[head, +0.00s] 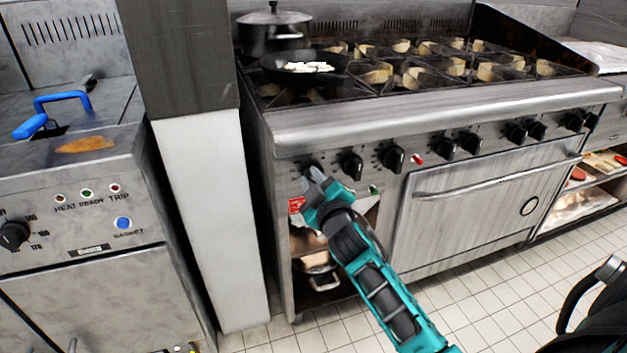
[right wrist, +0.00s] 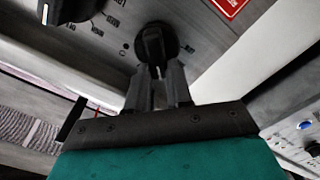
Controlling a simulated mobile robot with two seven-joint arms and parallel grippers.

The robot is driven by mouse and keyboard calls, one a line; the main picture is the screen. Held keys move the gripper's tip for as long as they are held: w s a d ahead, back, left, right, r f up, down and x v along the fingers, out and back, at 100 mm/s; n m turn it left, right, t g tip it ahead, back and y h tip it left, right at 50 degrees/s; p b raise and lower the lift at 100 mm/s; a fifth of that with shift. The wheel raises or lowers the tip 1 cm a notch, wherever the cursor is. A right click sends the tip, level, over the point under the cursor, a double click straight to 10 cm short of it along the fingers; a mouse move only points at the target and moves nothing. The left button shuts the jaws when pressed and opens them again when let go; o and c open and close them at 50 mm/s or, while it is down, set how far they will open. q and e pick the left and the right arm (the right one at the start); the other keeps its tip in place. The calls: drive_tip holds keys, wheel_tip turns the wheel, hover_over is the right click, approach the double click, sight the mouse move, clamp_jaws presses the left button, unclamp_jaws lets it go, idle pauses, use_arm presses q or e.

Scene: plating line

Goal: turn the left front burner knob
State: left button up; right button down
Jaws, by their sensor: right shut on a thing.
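The left front burner knob (head: 311,169) is the leftmost black knob on the range's front panel. It also shows in the right wrist view (right wrist: 156,42), with its grip bar roughly in line with my fingers. My right gripper (head: 317,182) is at this knob, its fingers shut on the grip bar. In the right wrist view the fingertips (right wrist: 158,74) meet the lower end of the bar and hide part of it. My left gripper is not in view.
Several other knobs (head: 394,158) run rightward along the panel. A frying pan (head: 285,67) with white pieces sits on the front left burner, a lidded pot (head: 258,37) behind it. A white-faced pillar (head: 205,215) and a fryer (head: 75,220) stand left. An open compartment lies below the knob.

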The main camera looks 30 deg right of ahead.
drive_tip(key=c, duration=1)
unclamp_jaws()
drive_tip(key=p+v, duration=0.1)
drive_tip(key=v, duration=1.2)
drive_tip(key=shift+d+p, duration=0.1)
drive_tip(key=shift+p, duration=0.2)
drive_tip(key=shift+f, duration=0.1)
